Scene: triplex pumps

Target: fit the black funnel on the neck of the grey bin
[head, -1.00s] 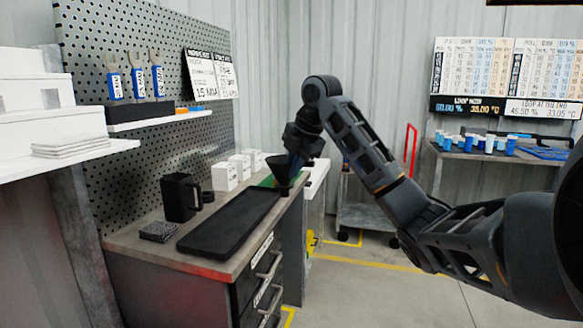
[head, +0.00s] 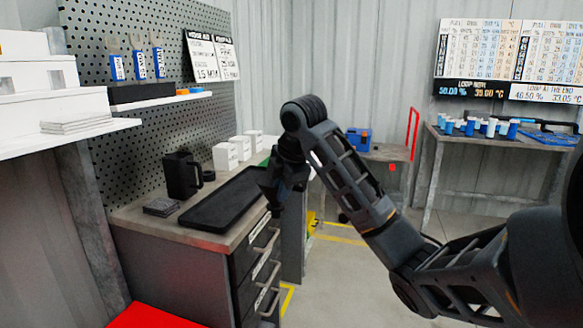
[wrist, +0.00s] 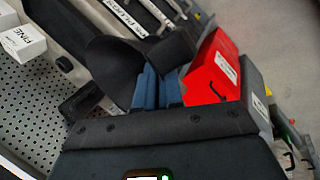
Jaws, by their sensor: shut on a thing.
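My gripper (head: 272,188) is in front of the bench's right end in the head view. In the wrist view its blue fingers (wrist: 158,88) are shut on the black funnel (wrist: 112,62), whose wide dark cone fills the space beyond and to the left of them. In the head view the funnel is dark against the gripper and hard to make out, with its narrow end pointing down (head: 275,210). I cannot pick out the grey bin or its neck in either view.
The bench holds a black tray (head: 222,200), a black mug (head: 181,174) and white boxes (head: 226,156). Drawers with handles (head: 262,270) face the open floor. A red surface (head: 150,317) shows at bottom left. A red labelled box (wrist: 212,68) is close in the wrist view.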

